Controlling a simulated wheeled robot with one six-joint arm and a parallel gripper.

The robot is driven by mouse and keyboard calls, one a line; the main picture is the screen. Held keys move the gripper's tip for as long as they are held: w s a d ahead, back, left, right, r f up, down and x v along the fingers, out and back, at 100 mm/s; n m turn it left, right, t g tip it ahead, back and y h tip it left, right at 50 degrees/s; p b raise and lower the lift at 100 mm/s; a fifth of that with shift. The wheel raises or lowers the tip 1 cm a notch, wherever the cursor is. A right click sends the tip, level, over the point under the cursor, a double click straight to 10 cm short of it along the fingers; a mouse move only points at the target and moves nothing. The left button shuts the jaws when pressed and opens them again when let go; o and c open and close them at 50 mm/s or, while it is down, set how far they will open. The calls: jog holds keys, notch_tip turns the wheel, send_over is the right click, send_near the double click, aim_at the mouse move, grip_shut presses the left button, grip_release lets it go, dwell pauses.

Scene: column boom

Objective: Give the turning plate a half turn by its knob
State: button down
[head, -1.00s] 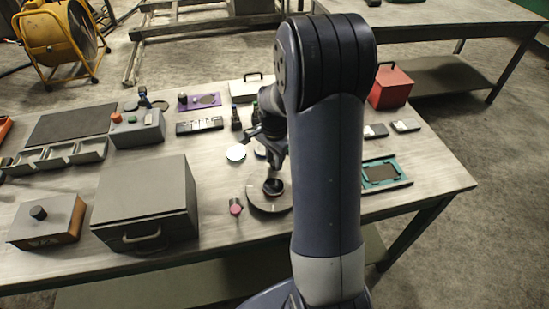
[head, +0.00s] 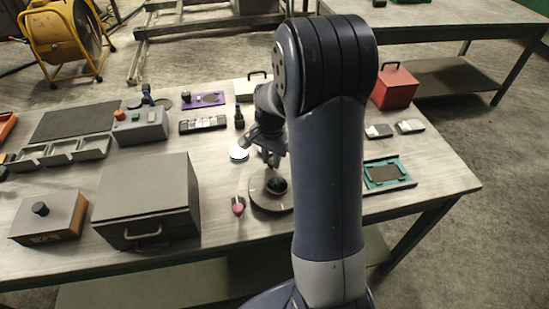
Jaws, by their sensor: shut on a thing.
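The turning plate (head: 257,199) is a grey disc near the front of the table, partly hidden by my arm. A dark round cup-like thing (head: 277,186) stands on it. My gripper (head: 270,163) is at the plate's far edge, behind the dark thing, pointing down. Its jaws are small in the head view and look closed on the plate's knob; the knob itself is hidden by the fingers. A pink-topped thing (head: 238,205) lies tilted just left of the plate.
A grey box with a handle (head: 147,205) stands to the left. A teal frame (head: 385,173) and a red box (head: 394,88) are to the right.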

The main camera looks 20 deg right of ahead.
jog(key=c, duration=1.2)
grip_release()
jog(key=shift+r, duration=0.1)
notch_tip(320, 180, up, 11)
jog(key=shift+f, duration=0.3)
notch_tip(320, 180, down, 10)
jog(key=shift+r, duration=0.1)
jog(key=shift+f, duration=0.4)
jog(key=shift+s+d+m, duration=0.1)
jog(key=shift+d+m, duration=0.4)
jog(key=shift+m, duration=0.4)
